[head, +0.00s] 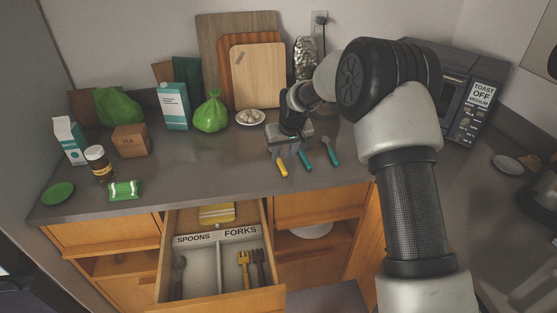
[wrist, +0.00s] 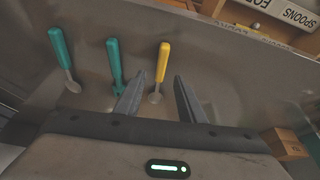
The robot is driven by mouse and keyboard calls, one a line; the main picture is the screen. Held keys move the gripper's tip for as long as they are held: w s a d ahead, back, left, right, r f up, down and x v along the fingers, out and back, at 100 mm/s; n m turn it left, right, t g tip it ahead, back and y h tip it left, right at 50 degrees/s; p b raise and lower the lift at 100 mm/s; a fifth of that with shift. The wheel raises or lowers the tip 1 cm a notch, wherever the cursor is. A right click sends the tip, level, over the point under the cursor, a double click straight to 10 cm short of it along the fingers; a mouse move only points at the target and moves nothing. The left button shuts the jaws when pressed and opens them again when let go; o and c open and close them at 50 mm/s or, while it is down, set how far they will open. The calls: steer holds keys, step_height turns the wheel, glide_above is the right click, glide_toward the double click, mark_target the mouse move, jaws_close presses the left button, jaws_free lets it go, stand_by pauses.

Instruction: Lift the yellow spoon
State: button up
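The yellow spoon (wrist: 163,63) lies on the grey counter, with its yellow handle pointing to the drawer side and its metal bowl toward my gripper. Its yellow handle also shows in the head view (head: 282,167), and the rest is hidden by my gripper there. My gripper (wrist: 157,86) is open above the counter. In the wrist view its two fingers appear on either side of the spoon's bowl end, with nothing held. I cannot tell how far above the spoon the fingertips are.
Two teal-handled utensils (head: 309,157) (head: 330,152) lie just right of the yellow spoon in the head view. Below is an open drawer (head: 215,236) with a spoons and a forks compartment. A garlic bowl (head: 250,117) and cutting boards (head: 258,75) stand behind.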

mark_target(281, 163)
steer(key=shift+x, duration=2.25)
steer(key=shift+f, duration=0.15)
jaws_close()
